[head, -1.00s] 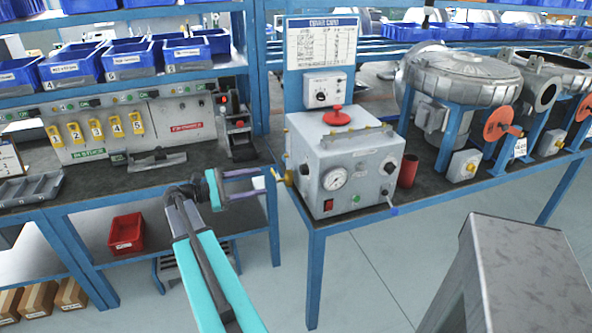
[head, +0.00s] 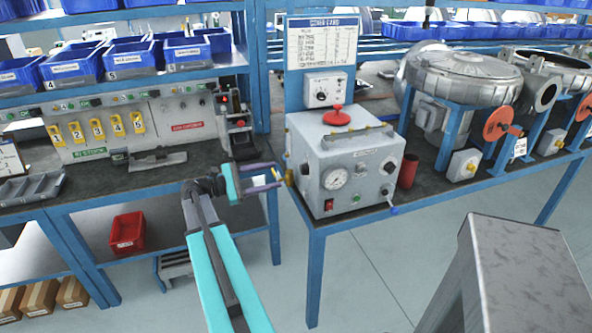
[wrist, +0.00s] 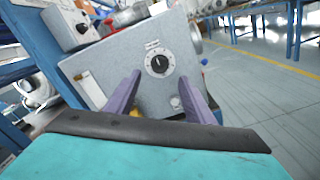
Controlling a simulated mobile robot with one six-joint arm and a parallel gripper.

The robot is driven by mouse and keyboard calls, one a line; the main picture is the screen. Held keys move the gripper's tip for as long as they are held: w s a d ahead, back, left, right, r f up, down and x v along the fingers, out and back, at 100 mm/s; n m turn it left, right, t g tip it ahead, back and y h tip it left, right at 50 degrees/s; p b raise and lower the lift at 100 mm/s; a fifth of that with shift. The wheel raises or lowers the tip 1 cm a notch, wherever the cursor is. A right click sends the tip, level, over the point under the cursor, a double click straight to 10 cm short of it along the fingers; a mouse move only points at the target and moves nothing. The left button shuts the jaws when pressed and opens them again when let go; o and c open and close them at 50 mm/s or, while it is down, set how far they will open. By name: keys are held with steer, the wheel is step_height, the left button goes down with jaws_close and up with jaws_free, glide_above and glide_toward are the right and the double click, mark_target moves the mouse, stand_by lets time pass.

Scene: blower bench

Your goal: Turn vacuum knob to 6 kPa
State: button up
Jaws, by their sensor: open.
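The grey control box (head: 343,165) stands on the blue-framed bench and has a round gauge (head: 335,179) on its front. In the wrist view its side face (wrist: 125,65) carries a round black knob (wrist: 159,64) with a white pointer mark and a printed scale; the lettering is too small to read. In the head view this side face is seen edge-on. My gripper (head: 274,176) is to the left of the box. Its purple fingers are apart and empty. In the wrist view my gripper (wrist: 160,80) frames the knob between its fingertips, apparently without touching it.
A yellow fitting (head: 289,177) sticks out of the box's left side near my fingers. A smaller box with a dial (head: 321,95) is mounted above, and a red knob (head: 336,116) sits on top. A red cup (head: 407,171) stands to the right.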

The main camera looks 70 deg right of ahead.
mark_target(301, 170)
steer(key=p+x, duration=0.1)
steer(key=x, duration=0.8)
steer(key=shift+s+d+p, duration=0.1)
steer(key=shift+s+p, duration=0.05)
steer(key=shift+p, duration=0.15)
steer(key=shift+d, duration=0.1)
steer(key=c, duration=1.1)
steer(key=shift+f+m+b, duration=0.1)
steer(key=shift+m+b, duration=0.3)
steer(key=shift+b, duration=0.3)
steer(key=m+b, duration=0.3)
steer(key=b, duration=0.1)
steer(key=shift+f, duration=0.15)
steer(key=m+b, duration=0.3)
steer(key=m, duration=0.1)
steer(key=shift+b, duration=0.3)
